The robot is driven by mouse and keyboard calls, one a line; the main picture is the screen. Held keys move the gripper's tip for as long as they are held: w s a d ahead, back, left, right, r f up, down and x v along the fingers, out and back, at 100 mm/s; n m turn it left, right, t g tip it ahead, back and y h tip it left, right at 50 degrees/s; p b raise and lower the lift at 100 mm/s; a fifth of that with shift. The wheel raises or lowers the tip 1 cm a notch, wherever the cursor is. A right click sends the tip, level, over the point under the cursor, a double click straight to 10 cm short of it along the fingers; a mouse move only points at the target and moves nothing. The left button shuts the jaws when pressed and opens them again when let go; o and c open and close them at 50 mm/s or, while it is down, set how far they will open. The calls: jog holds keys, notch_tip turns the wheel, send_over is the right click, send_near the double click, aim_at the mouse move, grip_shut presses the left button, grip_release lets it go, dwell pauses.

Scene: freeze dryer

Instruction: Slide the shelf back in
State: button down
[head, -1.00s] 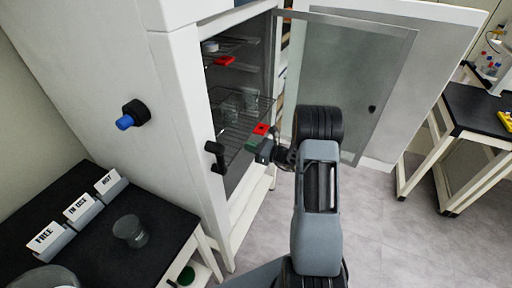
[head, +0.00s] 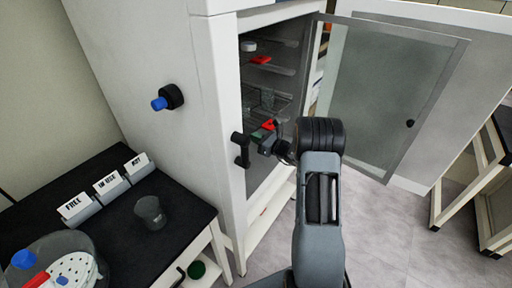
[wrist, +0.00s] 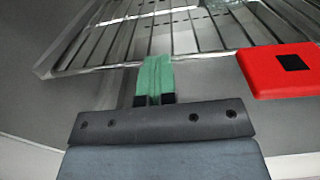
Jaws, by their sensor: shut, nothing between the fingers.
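The wire shelf (head: 284,102) is in the open freeze dryer, at mid height, with clear glassware on it. In the wrist view, its front rail and bars (wrist: 205,40) run across the top. A red tag with a black square (wrist: 280,72) is on the front rail, right of my fingers; it also shows in the head view (head: 268,125). My gripper (wrist: 155,78) is shut and empty, its green fingertips together at the front rail. They look touching or nearly so. In the head view, my gripper (head: 262,136) is at the shelf's front, partly hidden by my arm.
The glass door (head: 375,100) stands open to the right of my arm. A black handle (head: 241,148) sticks out at the left door frame. An upper shelf holds another red tag (head: 261,60). A black table (head: 110,220) with a beaker (head: 150,212) stands at left.

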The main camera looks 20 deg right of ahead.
aim_at(245, 132)
jog(key=b+x, duration=0.2)
jog(key=x, duration=0.3)
jog(key=shift+w+a+f, duration=0.15)
jog(key=shift+w, duration=0.05)
jog(key=shift+w+a+r, duration=0.15)
jog(key=shift+w+r, duration=0.05)
